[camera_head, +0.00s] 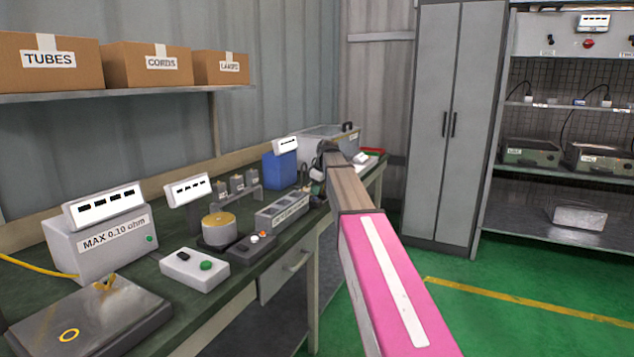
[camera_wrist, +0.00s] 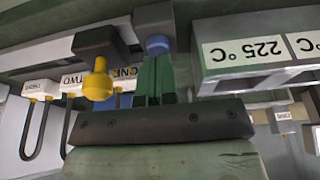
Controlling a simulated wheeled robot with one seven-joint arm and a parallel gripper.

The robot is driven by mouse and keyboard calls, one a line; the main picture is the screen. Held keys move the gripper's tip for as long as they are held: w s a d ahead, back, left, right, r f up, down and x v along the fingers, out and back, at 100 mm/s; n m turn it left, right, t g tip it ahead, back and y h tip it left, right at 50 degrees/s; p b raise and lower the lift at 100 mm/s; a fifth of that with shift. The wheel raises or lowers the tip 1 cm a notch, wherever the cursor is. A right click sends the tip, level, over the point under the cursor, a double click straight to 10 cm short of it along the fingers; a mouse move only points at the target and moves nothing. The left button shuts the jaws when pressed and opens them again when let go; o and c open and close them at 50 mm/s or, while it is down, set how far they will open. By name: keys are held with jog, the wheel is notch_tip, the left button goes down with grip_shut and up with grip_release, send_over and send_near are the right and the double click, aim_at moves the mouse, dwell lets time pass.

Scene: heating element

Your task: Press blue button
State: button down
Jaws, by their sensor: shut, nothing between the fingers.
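In the wrist view, a blue round button (camera_wrist: 158,44) sits on a dark block, straight in front of my gripper (camera_wrist: 157,57). The green fingers are shut together with nothing between them. Their tips overlap the lower edge of the button in the picture, and I cannot tell whether they touch it. In the head view, my gripper (camera_head: 318,186) is low over the far part of the bench, partly hidden by my arm. The blue button cannot be made out in that view.
A yellow knob (camera_wrist: 98,84) on another dark block is left of the fingers. A box labelled 225 °C (camera_wrist: 245,50) is close on the right.

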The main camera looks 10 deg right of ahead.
aim_at(316, 197)
jog(key=shift+f, duration=0.4)
jog(key=shift+s+f, duration=0.15)
jog(key=shift+f, duration=0.9)
notch_tip(316, 197, up, 4)
jog(key=shift+r, duration=0.1)
jog(key=v, duration=1)
jog(key=shift+r, duration=0.35)
